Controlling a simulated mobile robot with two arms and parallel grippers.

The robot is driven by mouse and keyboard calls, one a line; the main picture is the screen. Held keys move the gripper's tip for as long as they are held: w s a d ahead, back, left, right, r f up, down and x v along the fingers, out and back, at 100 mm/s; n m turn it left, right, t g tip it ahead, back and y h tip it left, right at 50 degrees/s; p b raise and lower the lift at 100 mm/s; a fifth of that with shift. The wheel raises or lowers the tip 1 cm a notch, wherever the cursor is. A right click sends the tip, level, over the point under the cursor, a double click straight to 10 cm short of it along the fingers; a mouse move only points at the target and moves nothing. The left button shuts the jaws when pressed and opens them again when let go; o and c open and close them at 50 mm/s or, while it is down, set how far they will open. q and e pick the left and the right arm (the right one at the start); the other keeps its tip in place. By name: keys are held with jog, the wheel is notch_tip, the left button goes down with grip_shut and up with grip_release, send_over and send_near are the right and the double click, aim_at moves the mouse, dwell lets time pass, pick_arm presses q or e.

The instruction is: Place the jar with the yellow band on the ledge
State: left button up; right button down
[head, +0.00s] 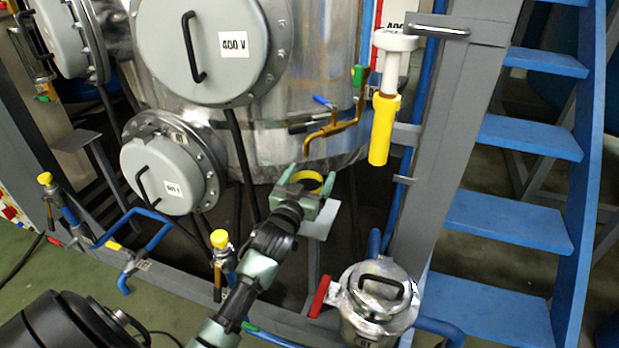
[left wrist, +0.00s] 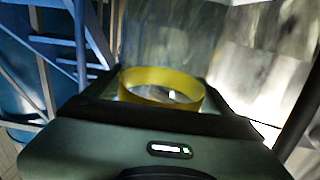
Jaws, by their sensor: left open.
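The jar with the yellow band (head: 308,178) is between the fingers of my left gripper (head: 306,186) in the head view, at the front of the big metal tank. Its yellow ring also shows in the left wrist view (left wrist: 150,76), just beyond the gripper body. The left gripper is open around it. The jar's lower part is hidden by the gripper. A light grey plate, which looks like the ledge (head: 321,222), shows just below and beside the gripper. I cannot tell whether the jar touches it. My right gripper is not in view.
The metal tank (head: 310,100) stands close behind the gripper, with a brass valve (head: 335,128). A lidded metal pot (head: 378,310) is at lower right. Yellow-topped valves (head: 220,240) line the left. A grey post (head: 445,140) and blue stairs (head: 520,220) stand right.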

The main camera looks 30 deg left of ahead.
pick_arm(q)
jog(key=shift+r, duration=0.15)
jog(key=p+v, duration=0.2)
jog(key=v, duration=0.9)
jog(key=s+d+f+m+g+h, duration=0.1)
jog(key=s+d+f+g, duration=0.3)
jog(key=f, duration=0.6)
jog(key=s+d+f+m+g+h, duration=0.15)
jog(key=s+d+f+g, duration=0.25)
jog(key=f, duration=0.5)
jog(key=s+d+f+m+g+h, duration=0.1)
jog(key=s+d+f+g, duration=0.2)
jog(key=s+f, duration=0.2)
jog(key=s+d+f+m+g+h, duration=0.1)
jog(key=s+d+f+g, duration=0.2)
jog(key=s+f, duration=0.3)
jog(key=s, duration=0.4)
jog(key=shift+s+d+g, duration=0.25)
jog(key=shift+d+g, duration=0.05)
jog(key=shift+d, duration=0.05)
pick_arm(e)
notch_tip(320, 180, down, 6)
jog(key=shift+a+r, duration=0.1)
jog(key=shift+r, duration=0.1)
